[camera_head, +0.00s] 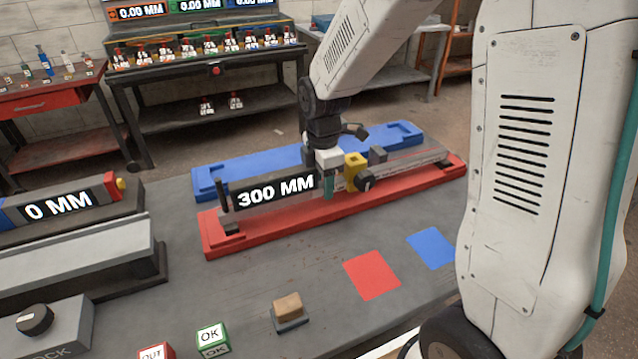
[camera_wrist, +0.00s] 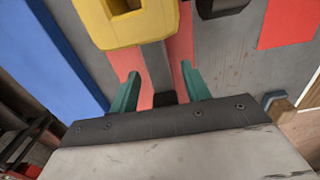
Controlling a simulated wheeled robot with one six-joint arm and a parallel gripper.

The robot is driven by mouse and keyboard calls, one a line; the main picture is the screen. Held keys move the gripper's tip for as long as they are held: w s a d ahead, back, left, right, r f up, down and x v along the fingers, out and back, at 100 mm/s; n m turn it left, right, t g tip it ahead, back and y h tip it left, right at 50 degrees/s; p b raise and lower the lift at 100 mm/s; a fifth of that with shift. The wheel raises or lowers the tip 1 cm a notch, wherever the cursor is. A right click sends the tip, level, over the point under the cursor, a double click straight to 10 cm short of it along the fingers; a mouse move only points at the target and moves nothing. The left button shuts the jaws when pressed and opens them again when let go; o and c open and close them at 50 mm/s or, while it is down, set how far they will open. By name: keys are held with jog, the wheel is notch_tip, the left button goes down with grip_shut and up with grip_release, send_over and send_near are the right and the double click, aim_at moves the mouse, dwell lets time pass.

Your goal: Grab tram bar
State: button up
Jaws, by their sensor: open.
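The tram bar (camera_head: 275,191) is a long grey bar with a "300 MM" display, a yellow block (camera_head: 355,168) and a dark knob (camera_head: 365,184). It lies lengthwise along the red cradle (camera_head: 275,238). My gripper (camera_head: 328,184) is open with green fingers, over the bar just left of the yellow block. In the wrist view the open fingers (camera_wrist: 160,78) are on either side of the grey bar (camera_wrist: 157,65), with the yellow block (camera_wrist: 125,25) ahead. Whether the fingers touch the bar cannot be told.
A blue cradle (camera_head: 240,165) lies behind the red one. A red square (camera_head: 371,275) and a blue square (camera_head: 431,248) mark the bench in front. A tan block (camera_head: 288,305), OK cube (camera_head: 212,340) and "0 MM" gauge (camera_head: 60,205) stand nearby.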

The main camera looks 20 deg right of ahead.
grip_shut()
jog(key=shift+w+r, duration=0.1)
jog(key=shift+r, duration=0.1)
